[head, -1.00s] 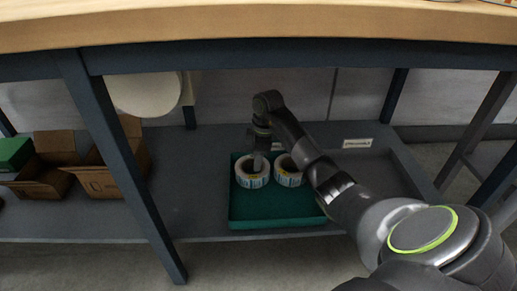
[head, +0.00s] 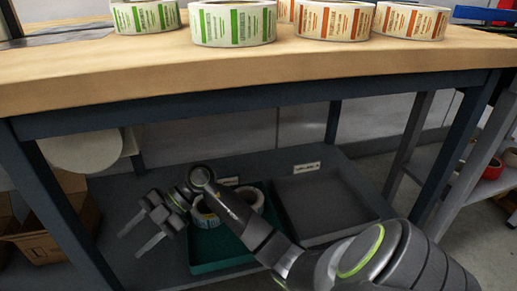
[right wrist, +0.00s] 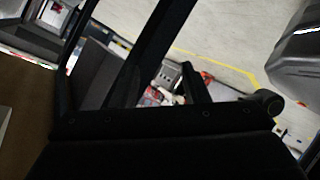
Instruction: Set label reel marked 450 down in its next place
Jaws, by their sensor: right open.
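Two white label reels lie side by side in the green tray on the lower shelf: the left reel (head: 205,217) and the right reel (head: 252,198). My right arm partly covers both, and no 450 mark can be read on either. The green tray (head: 222,266) shows its front part. My right gripper (head: 128,244) is open and empty, left of the tray and apart from the reels, its fingers pointing down and left. My left gripper is not in view.
A grey tray (head: 318,207) right of the green one is empty. The wooden tabletop (head: 245,74) overhangs the shelf and bears green-print reels (head: 233,24) and orange-print reels (head: 333,20). A dark table leg (head: 64,220) stands left of my gripper. Cardboard boxes (head: 38,246) sit at left.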

